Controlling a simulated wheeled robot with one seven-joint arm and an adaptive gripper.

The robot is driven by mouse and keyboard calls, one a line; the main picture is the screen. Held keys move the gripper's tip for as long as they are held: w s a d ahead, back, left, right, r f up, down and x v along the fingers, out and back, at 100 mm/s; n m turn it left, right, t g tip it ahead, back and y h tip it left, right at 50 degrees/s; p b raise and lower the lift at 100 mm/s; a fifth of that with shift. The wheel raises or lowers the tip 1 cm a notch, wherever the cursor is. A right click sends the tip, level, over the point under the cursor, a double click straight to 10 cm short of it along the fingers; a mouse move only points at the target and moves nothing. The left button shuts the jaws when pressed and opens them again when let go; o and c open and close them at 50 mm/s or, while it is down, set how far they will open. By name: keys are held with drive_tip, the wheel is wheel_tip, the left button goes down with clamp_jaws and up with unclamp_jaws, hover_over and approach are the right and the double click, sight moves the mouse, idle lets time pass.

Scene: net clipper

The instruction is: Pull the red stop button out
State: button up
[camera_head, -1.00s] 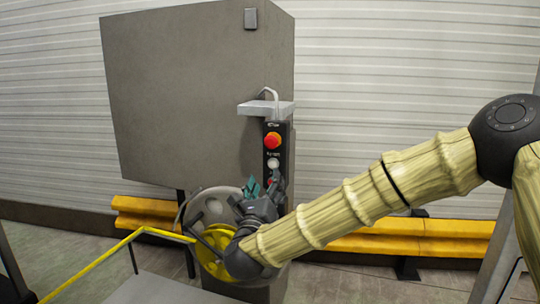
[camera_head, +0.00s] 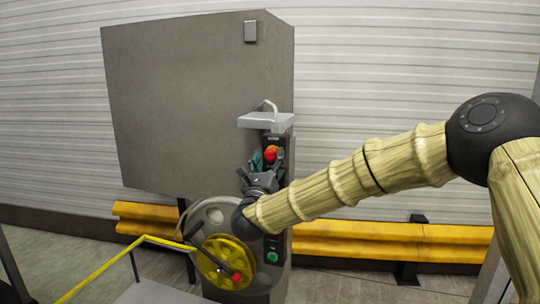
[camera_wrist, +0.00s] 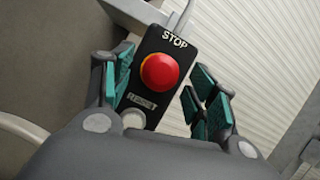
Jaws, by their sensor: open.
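The red stop button (camera_wrist: 160,71) sits on a black control panel (camera_wrist: 172,50) with the word STOP above it and RESET below it. In the head view the red button (camera_head: 271,153) shows just above my gripper (camera_head: 264,168). My gripper is open, and its teal-padded fingers (camera_wrist: 157,92) stand on either side of the button in the wrist view. Gaps show between the fingers and the button. I cannot tell how far the fingertips are from the panel face.
A grey shelf (camera_head: 265,121) juts out above the panel. A large grey cabinet (camera_head: 190,90) stands behind. Below are a yellow wheel with a handle (camera_head: 225,262) and a green button (camera_head: 272,257). Yellow rails (camera_head: 395,240) run along the wall.

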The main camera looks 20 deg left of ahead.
drive_tip(key=shift+w+r, duration=0.15)
drive_tip(key=shift+w, duration=0.25)
